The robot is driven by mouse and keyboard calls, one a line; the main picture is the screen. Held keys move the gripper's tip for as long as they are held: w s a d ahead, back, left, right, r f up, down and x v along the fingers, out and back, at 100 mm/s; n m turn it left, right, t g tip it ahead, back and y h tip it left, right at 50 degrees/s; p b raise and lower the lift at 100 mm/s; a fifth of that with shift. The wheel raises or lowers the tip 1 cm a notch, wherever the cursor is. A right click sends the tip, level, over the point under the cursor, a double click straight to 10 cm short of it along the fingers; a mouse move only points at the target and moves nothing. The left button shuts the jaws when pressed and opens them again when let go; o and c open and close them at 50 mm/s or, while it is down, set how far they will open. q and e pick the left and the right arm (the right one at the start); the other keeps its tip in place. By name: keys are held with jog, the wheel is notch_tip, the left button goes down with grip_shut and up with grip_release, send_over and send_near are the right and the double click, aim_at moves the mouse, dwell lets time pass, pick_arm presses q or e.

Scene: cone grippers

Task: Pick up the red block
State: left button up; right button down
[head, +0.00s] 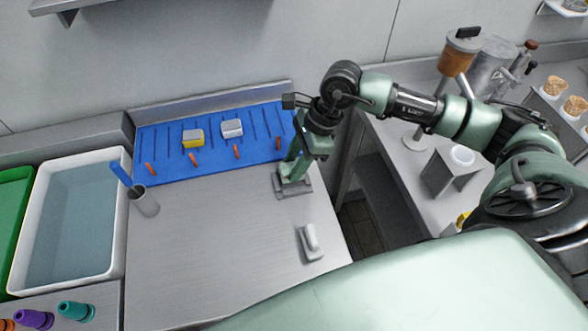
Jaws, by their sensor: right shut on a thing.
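My right gripper (292,183) is low over the grey counter, just in front of the right end of the blue rack mat. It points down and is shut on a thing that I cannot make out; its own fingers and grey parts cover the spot. I see no red block in the head view. A yellow and white block (193,138) and a pale grey block (232,128) lie on the blue mat (152,155). My left gripper is not in view.
A white tub of water (117,225), a green tray (12,215) and a grey cup (145,203) with a blue handle stand left. A light grey object (310,243) lies near the counter's right edge. A gap separates the right counter. The middle counter (215,235) is clear.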

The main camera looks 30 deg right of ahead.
notch_tip(320, 180, up, 18)
jog(key=b, duration=0.3)
jog(key=shift+f, duration=0.25)
dwell(0.4)
